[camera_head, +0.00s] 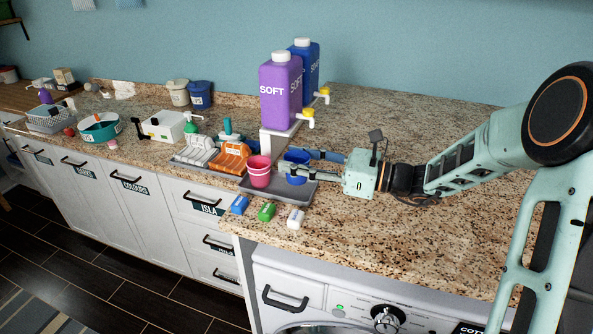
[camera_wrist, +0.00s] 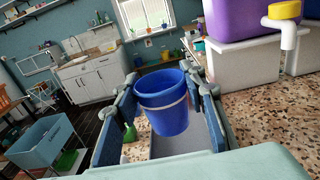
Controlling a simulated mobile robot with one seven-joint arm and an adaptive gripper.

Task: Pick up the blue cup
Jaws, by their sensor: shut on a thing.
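The blue cup (camera_head: 296,160) is at the right part of a grey tray (camera_head: 300,194) on the granite counter, just right of a stacked pink cup (camera_head: 260,165). In the wrist view the blue cup (camera_wrist: 163,104) stands between the two fingers, with its open rim up and a pale band around it. My gripper (camera_head: 284,162) reaches in from the right and is shut on the blue cup, one finger on each side. The fingers hide part of the cup in the head view. I cannot tell whether its base touches the tray.
Purple (camera_head: 281,92) and blue (camera_head: 305,70) soap dispensers with yellow taps stand behind the tray. Blue (camera_head: 239,205), green (camera_head: 267,211) and white (camera_head: 296,217) small items lie in front. The counter at right is clear.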

